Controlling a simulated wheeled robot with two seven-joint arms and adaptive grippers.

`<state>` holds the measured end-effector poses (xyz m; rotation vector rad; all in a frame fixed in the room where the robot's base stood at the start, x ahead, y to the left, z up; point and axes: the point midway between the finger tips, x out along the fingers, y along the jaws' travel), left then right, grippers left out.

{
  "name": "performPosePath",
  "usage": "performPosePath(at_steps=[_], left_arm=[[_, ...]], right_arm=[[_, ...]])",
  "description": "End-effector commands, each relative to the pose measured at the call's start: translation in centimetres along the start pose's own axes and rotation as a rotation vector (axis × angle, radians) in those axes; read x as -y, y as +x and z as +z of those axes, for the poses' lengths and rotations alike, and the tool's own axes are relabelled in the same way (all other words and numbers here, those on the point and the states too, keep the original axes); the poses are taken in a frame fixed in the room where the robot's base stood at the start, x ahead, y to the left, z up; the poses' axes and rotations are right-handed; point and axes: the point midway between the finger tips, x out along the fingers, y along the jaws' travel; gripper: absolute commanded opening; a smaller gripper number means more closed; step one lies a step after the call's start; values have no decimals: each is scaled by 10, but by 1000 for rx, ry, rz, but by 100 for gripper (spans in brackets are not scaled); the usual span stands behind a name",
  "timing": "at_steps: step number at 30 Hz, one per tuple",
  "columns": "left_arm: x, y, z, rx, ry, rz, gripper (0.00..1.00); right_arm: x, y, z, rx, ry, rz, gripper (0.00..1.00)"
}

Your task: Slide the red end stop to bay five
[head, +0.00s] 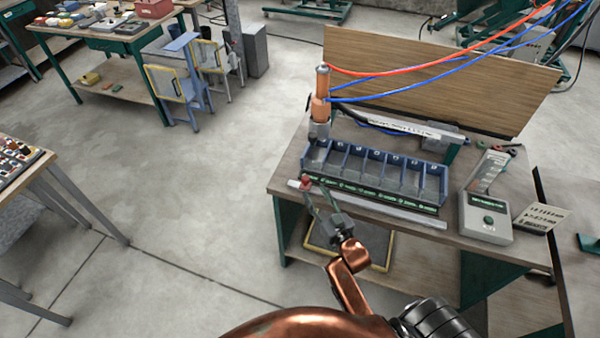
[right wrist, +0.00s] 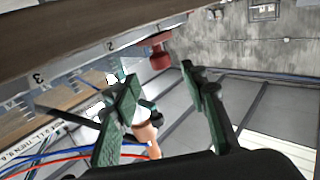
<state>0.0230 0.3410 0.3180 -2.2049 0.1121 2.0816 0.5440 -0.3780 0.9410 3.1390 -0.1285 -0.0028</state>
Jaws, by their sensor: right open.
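The small red end stop (head: 305,183) sits at the left end of the silver rail (head: 400,214), along the front of the row of blue bays (head: 375,168). The red end stop also shows in the right wrist view (right wrist: 160,52), just beyond and between the fingertips, with no contact visible. My right gripper (head: 317,198) is open and empty at the rail's left end; its two green fingers stand apart in the right wrist view (right wrist: 160,85). Numbers 2 and 3 are readable on the rail strip (right wrist: 75,63). My left gripper is not in view.
A grey box with a green button (head: 487,219) stands on the workbench (head: 290,170) right of the rail. Open floor lies left of the bench.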

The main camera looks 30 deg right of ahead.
Motion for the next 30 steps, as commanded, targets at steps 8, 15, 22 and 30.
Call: performPosePath(at_steps=[8,15,22,30], left_arm=[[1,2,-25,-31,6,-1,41],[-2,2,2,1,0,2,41],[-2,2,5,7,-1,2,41],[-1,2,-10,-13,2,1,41]], right_arm=[[4,36,-2,-4,1,-6,40],[4,69,-1,-2,0,-5,40],[2,79,0,-1,0,-3,40],[2,78,0,-1,0,-1,35]])
